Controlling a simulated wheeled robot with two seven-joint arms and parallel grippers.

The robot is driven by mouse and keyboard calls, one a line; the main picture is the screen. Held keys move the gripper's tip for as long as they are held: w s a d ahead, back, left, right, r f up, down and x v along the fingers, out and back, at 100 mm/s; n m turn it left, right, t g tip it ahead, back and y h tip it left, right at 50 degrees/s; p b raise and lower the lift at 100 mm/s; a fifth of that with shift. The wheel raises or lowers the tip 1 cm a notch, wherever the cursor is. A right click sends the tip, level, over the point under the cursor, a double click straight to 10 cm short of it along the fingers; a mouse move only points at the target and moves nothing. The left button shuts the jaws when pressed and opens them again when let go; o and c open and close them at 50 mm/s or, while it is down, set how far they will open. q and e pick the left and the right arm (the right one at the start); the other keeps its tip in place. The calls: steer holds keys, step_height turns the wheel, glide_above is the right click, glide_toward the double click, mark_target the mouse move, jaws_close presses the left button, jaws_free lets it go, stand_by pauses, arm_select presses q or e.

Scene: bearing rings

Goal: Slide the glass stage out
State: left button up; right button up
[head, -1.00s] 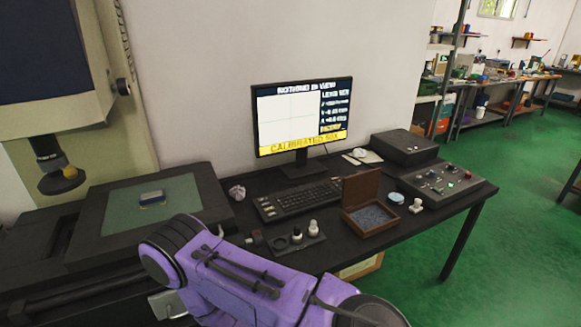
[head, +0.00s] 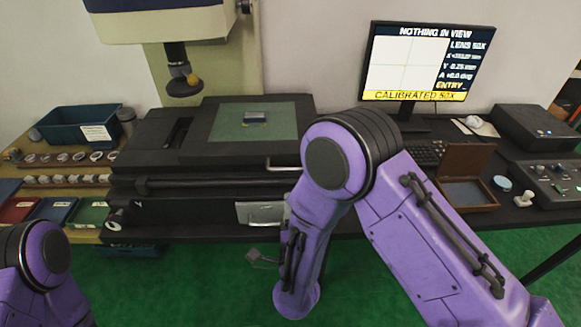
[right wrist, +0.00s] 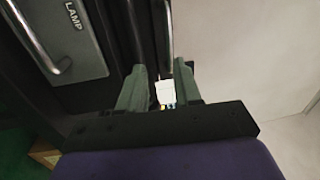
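The glass stage (head: 270,109) is a green-grey pane in a wide black frame on the machine at centre in the head view. A small dark blue block (head: 255,118) lies on the pane. A pale bar handle (head: 283,166) is at the stage's front right. My right forearm stands just in front of the stage's right side; its fingers cannot be made out there. In the right wrist view my right gripper (right wrist: 160,88) has its two fingers apart, with a small white item (right wrist: 165,92) visible between them; contact is unclear. My left gripper is out of view.
The measuring head (head: 185,84) hangs above the stage's left. A silver LAMP panel with a handle is below the stage and shows in the right wrist view (right wrist: 75,35). A monitor (head: 385,50), keyboard (head: 428,151) and open wooden box (head: 478,196) are at right. A blue bin (head: 60,128) is left.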

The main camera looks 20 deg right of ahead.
mark_target(289, 169)
steer(key=shift+m+h, duration=0.3)
steer(key=shift+m, duration=0.2)
steer(key=p+x, duration=0.1)
steer(key=x, duration=0.2)
steer(key=r+p+x, duration=0.1)
steer(key=x, duration=0.2)
steer(key=p+x, duration=0.1)
steer(key=x, duration=0.3)
steer(key=shift+s+r, duration=0.1)
steer(key=shift+r, duration=0.15)
steer(key=shift+w, duration=0.35)
jaws_close()
steer(key=shift+f, duration=0.1)
